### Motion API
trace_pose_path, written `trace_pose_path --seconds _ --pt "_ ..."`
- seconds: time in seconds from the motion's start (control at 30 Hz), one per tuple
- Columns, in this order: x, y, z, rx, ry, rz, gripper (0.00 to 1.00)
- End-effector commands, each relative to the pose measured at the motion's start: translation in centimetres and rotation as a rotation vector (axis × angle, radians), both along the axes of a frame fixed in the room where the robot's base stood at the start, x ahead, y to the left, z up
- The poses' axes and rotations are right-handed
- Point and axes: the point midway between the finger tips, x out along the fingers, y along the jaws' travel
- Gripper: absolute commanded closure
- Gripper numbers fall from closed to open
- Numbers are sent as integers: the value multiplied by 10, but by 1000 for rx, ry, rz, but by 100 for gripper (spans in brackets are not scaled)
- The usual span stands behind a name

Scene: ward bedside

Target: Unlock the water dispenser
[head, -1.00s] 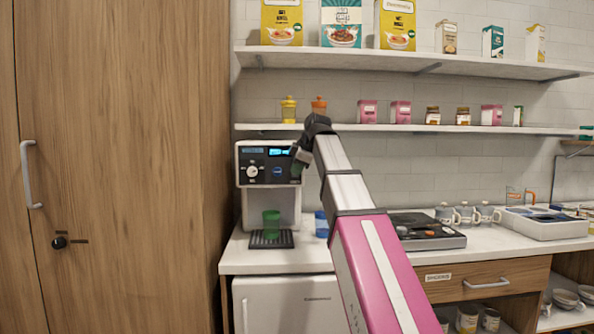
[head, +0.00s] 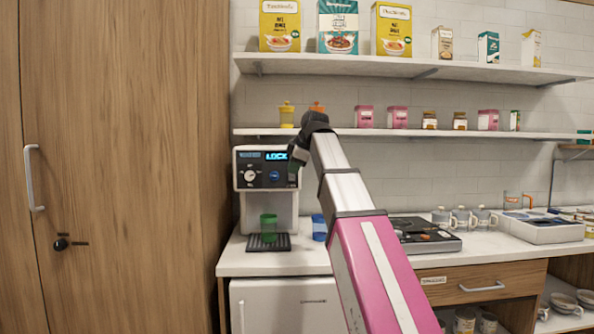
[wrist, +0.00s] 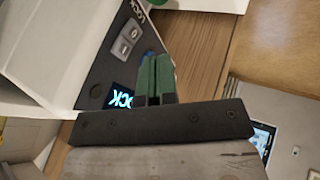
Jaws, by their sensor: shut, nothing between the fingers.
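The water dispenser (head: 240,208) is a white machine on the counter with a black front panel. Its display (head: 277,156) reads "LOCK" in blue, and part of this lit text also shows in the wrist view (wrist: 121,97). A white knob (head: 250,175) and a round blue button (head: 273,175) sit below the display. My gripper (head: 294,164) is at the panel's right edge. In the wrist view its green fingers (wrist: 156,78) are together and empty over the panel.
A green cup (head: 268,228) stands on the dispenser's black drip tray (head: 268,243), with a blue cup (head: 319,227) to its right. A tall wooden cabinet (head: 110,130) stands at the left. A shelf (head: 400,132) with jars runs above. A black appliance (head: 425,236) sits further right.

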Motion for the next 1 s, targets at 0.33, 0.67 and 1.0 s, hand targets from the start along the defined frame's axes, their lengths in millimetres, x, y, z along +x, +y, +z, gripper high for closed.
trace_pose_path --seconds 0.33,0.67,1.0 --pt "-28 -22 57 0 0 -2 100" --pt "-42 -33 83 0 1 0 100" --pt "-43 -34 84 0 1 -1 100"
